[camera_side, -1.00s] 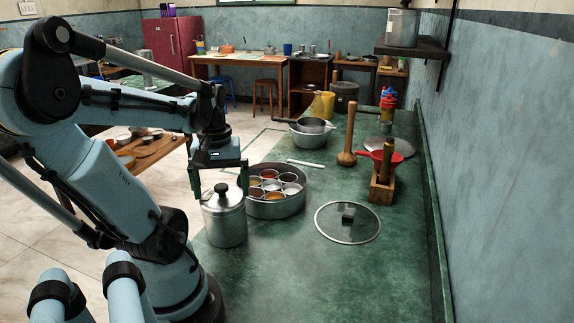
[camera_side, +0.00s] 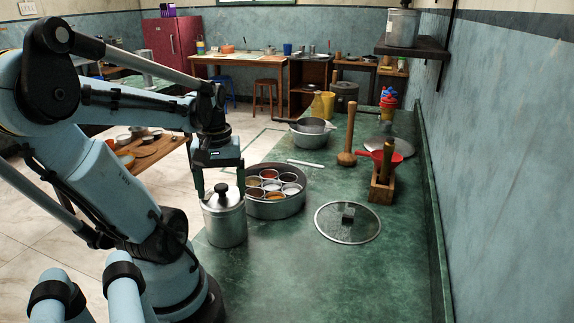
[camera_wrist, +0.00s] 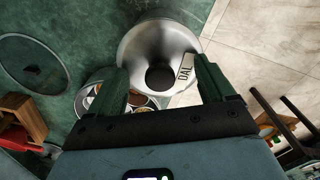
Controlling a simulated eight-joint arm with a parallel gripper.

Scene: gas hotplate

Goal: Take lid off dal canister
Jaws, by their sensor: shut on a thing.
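The dal canister (camera_side: 225,227) is a steel cylinder standing upright on the green counter. Its steel lid (camera_side: 208,203) has a black knob and sits on the canister's top. In the wrist view I look down on the lid (camera_wrist: 135,50) and its dark knob, with a white "DAL" label (camera_wrist: 185,68) beside it. My gripper (camera_side: 220,192) points down over the canister, one finger on each side of the lid. It is shut on the lid, with the knob between the fingers. The exact finger contact is hard to make out.
A round spice box (camera_side: 277,210) with several small cups stands just behind the canister. A glass lid (camera_side: 347,232) lies flat to the right. A wooden holder (camera_side: 382,190), a pestle (camera_side: 348,140) and pots stand farther back. The front counter is clear.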

